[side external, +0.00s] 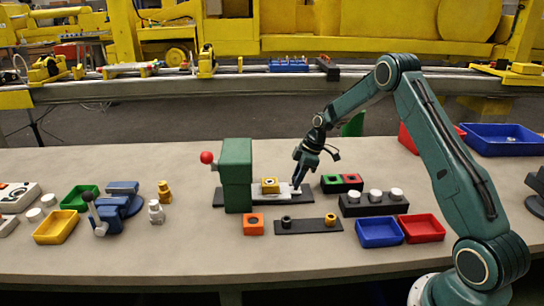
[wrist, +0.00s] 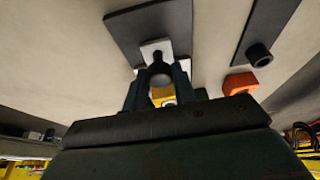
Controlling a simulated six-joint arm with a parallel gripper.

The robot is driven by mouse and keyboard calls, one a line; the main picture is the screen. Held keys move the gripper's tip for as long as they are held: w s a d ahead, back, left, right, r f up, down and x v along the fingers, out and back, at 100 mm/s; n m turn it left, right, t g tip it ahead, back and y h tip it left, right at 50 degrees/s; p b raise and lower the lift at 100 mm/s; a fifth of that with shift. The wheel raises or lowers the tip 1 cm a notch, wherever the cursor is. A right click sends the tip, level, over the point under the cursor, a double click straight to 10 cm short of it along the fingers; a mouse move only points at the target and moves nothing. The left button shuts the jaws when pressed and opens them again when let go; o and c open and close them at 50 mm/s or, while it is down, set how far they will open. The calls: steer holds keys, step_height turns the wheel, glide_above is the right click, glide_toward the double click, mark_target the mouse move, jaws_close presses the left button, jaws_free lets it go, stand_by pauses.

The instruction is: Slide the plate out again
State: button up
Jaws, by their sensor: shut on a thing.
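The light plate (side external: 285,188) lies on the dark base of the green press (side external: 236,175). It reaches out from the press to the right, and a yellow block (side external: 270,185) with a dark hole sits on it. My gripper (side external: 297,186) points down at the plate's right end and is shut on its knob. In the wrist view, the white end of the plate (wrist: 152,46) and the dark knob (wrist: 157,57) show at my fingers (wrist: 158,82). The yellow block (wrist: 163,96) is partly hidden behind the fingers.
An orange block (side external: 253,224) and a dark strip (side external: 300,226) with round fittings lie in front of the press.

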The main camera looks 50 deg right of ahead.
steer(key=shift+s+d+r, duration=0.15)
steer(key=shift+s+d, duration=0.9)
steer(key=shift+d, duration=0.05)
steer(key=o, duration=0.9)
step_height(320, 180, up, 8)
steer(key=shift+f, duration=0.1)
steer(key=shift+a, duration=0.1)
stand_by(0.4)
